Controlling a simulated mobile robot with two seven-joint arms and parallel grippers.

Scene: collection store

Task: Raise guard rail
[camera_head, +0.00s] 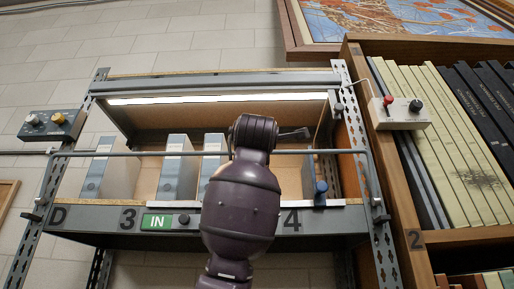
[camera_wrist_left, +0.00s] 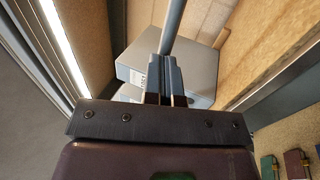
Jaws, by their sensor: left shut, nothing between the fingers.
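The guard rail (camera_head: 110,153) is a thin grey bar across the front of the shelf bay, level with the box files. Its side arms run down to pivots on the uprights. My left arm crosses in front of it and hides its middle. My left gripper (camera_head: 298,133) is shut and empty, just above the rail in the picture. In the left wrist view, the shut fingers (camera_wrist_left: 166,80) point at a grey rod (camera_wrist_left: 174,22) that looks like the rail. I cannot tell whether they touch it. My right gripper is not in view.
Grey box files (camera_head: 177,168) stand in the bay under a lit strip (camera_head: 220,98). A green IN sign (camera_head: 157,222) is on the shelf edge. Control boxes stand at the left (camera_head: 50,123) and right (camera_head: 402,112). A wooden bookcase (camera_head: 408,240) is close on the right.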

